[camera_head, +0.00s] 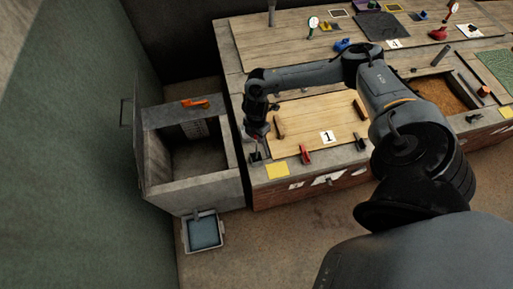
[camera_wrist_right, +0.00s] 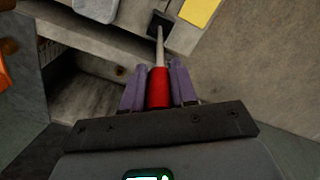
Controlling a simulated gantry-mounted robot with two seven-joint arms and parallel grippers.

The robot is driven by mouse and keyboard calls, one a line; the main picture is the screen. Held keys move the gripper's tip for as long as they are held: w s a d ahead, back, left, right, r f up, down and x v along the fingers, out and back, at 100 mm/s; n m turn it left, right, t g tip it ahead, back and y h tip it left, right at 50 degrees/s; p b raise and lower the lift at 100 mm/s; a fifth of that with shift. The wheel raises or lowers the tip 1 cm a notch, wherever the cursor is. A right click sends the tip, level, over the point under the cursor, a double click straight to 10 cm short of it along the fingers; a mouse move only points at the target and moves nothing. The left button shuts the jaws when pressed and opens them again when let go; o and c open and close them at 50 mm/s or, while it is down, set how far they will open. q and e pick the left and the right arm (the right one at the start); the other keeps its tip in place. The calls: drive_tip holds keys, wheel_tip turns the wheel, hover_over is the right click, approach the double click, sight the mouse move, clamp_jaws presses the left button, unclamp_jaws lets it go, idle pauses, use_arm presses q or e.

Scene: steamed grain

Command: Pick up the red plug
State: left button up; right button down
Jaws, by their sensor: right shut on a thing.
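The red plug (camera_wrist_right: 158,90) is a red cylinder with a thin pale tapered shaft, seen in the right wrist view. My right gripper (camera_wrist_right: 159,68) has its two purple fingers shut on the red body, one on each side. The shaft points away from the gripper, and its far end overlaps a dark square patch (camera_wrist_right: 166,24) on the grey surface. I cannot tell whether it touches the patch. In the head view my right gripper (camera_head: 257,146) points down at the front left corner of the bench. My left gripper is not in view.
A wooden board marked 1 (camera_head: 307,124) lies on the bench right of the gripper. A yellow square (camera_head: 278,170) and a red clamp-like piece (camera_head: 305,155) sit along the front edge. An open grey bin (camera_head: 172,202) with an orange tool (camera_head: 196,103) stands left.

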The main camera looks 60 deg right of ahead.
drive_tip(key=shift+r, duration=0.1)
drive_tip(key=shift+r, duration=0.55)
wheel_tip(320, 180, up, 8)
drive_tip(key=shift+f, duration=0.2)
drive_tip(key=shift+r, duration=0.6)
